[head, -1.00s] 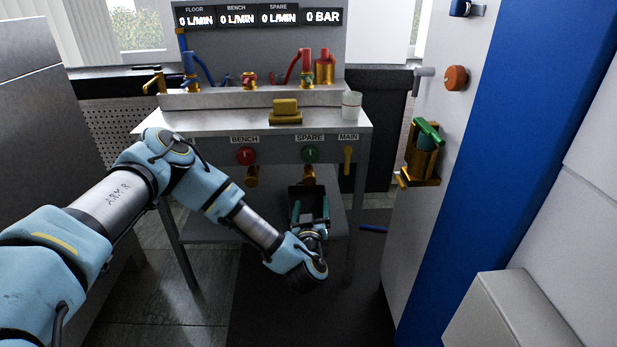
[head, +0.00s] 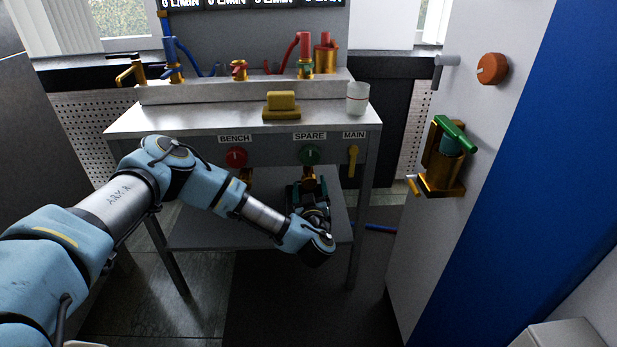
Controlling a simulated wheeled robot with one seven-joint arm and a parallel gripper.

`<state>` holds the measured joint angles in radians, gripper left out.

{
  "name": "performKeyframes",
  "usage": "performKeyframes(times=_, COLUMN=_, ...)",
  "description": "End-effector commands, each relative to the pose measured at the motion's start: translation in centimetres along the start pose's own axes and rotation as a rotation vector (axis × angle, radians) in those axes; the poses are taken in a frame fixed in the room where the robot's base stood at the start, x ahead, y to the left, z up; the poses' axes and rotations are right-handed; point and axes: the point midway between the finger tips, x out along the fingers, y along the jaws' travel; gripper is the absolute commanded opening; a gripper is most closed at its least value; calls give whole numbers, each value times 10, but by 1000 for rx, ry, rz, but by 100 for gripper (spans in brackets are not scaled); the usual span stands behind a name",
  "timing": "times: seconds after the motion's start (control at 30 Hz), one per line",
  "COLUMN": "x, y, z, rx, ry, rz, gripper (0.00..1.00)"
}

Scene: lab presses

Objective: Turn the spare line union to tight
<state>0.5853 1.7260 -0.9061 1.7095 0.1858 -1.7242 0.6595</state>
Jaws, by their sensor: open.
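The spare line union (head: 309,173) is a brass fitting under the green spare knob (head: 309,155) on the bench front. Its lower part is hidden by my gripper (head: 308,189). My gripper is open, with its dark green-black jaws pointing at the bench just under and around the lower end of the union. I cannot tell whether the jaws touch it.
The red bench knob (head: 236,156) and its brass union (head: 246,174) are left, partly behind my arm. A brass main lever (head: 352,160) is right. A lower shelf (head: 205,233) lies under my arm. A cabinet with a green-handled brass valve (head: 447,160) stands right.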

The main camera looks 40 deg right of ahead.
Motion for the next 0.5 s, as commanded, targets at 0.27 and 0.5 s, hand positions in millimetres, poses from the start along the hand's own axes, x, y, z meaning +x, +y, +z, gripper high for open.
performKeyframes(times=0.27, x=40, y=0, z=0, rx=0, ry=1, rz=1, gripper=86)
performKeyframes(times=0.5, x=49, y=0, z=0, rx=0, ry=0, rz=2, gripper=86)
